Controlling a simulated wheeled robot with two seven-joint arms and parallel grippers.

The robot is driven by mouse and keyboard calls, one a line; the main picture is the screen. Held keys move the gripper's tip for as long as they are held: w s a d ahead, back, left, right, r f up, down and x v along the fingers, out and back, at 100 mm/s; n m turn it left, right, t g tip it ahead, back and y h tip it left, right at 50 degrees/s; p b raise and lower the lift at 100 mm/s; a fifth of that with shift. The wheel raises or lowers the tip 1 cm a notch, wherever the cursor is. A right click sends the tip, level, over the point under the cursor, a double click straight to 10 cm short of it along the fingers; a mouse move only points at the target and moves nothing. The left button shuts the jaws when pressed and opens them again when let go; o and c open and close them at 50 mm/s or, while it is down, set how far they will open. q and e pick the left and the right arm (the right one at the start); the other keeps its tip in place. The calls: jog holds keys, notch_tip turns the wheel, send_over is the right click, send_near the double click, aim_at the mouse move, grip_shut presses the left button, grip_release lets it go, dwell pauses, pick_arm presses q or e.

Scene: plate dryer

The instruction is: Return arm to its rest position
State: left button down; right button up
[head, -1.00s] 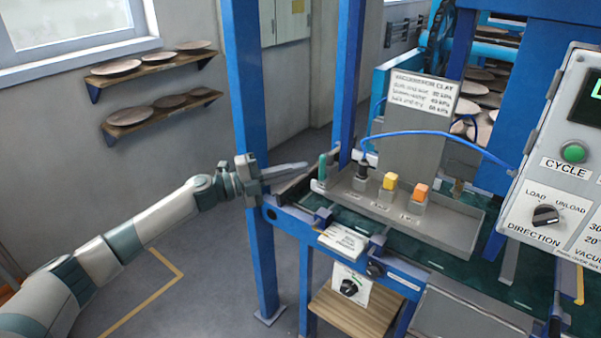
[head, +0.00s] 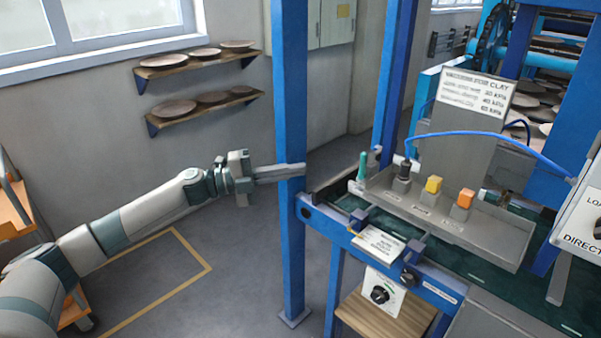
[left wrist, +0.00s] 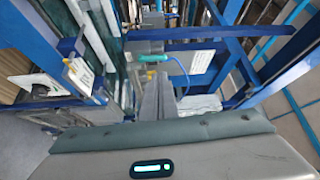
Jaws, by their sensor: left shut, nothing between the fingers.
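My left arm reaches in from the left in the head view. My left gripper (head: 303,170) is shut and empty, with its fingers crossing in front of the blue upright post (head: 290,110). The fingertips end at the post's right edge, left of the grey tool tray (head: 480,240) and apart from it. In the left wrist view the closed fingers (left wrist: 160,88) point ahead, near a green-handled tool (left wrist: 153,58). My right gripper is not in view.
Wall shelves (head: 190,62) carry several plates. A wooden cart (head: 12,215) stands at far left. Floor (head: 230,290) left of the post is open.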

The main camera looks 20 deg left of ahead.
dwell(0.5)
pick_arm(q)
notch_tip(320, 180, down, 30)
jog(key=a+n+t+y, duration=0.2)
jog(key=n+t+y, duration=0.35)
jog(key=n, duration=0.75)
jog(key=s+d+f+n+g+y, duration=0.15)
jog(key=s+f, duration=0.25)
jog(key=f, duration=0.4)
jog(key=s+f+n+g+y, duration=0.1)
jog(key=s+f+n+y, duration=0.25)
jog(key=f, duration=0.35)
jog(key=s+d+f+n+g+y, duration=0.1)
jog(key=s+f, duration=0.3)
jog(key=f, duration=0.4)
jog(key=s+d+f+n+g, duration=0.2)
jog(key=s+f, duration=0.5)
jog(key=s, duration=0.5)
jog(key=s+d+f+n+g+y, duration=0.1)
jog(key=s+d+f+n+g, duration=0.1)
jog(key=s+d+f, duration=0.3)
jog(key=s+d+f+n+g+y, duration=0.1)
jog(key=s+d+f+g, duration=0.3)
jog(key=s+f, duration=0.7)
jog(key=s+n, duration=0.1)
jog(key=s, duration=0.7)
jog(key=shift+s, duration=0.3)
jog(key=shift+w, duration=0.15)
